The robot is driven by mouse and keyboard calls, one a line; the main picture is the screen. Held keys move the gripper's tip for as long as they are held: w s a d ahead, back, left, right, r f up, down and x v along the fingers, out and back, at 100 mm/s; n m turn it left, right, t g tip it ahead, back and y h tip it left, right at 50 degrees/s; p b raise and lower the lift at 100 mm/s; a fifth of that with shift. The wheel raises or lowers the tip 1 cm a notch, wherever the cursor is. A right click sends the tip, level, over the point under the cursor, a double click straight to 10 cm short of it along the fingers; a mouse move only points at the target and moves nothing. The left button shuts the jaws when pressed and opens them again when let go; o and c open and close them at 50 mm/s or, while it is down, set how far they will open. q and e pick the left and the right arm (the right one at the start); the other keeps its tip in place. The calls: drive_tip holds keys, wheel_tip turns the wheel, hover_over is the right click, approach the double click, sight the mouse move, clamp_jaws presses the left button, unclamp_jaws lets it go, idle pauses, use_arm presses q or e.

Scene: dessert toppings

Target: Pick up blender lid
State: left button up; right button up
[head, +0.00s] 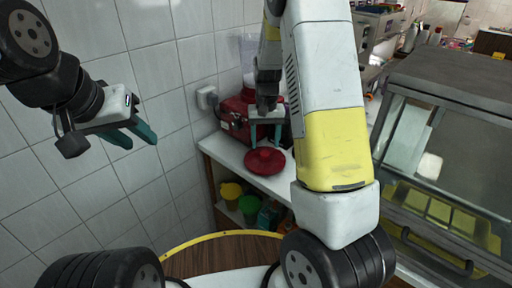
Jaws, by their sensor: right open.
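The blender lid (265,163), round and red with a raised middle, lies on the white counter (228,150) near its front edge. My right gripper (265,142) points down just above the lid, open, with its two teal fingers apart on either side above the lid's middle. I cannot tell whether the fingers touch the lid. My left gripper (141,142) is in the air before the tiled wall, far left of the lid, with its teal fingers apart and nothing between them.
A red appliance (234,117) stands behind the lid, partly hidden by my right arm. Yellow (231,191) and green (249,204) containers sit on the shelf below. A glass-fronted case (440,130) stands at the right. The tiled wall bounds the left.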

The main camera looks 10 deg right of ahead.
sight(265, 152)
drive_tip(key=shift+f, duration=2)
clamp_jaws()
drive_tip(key=shift+r, duration=0.15)
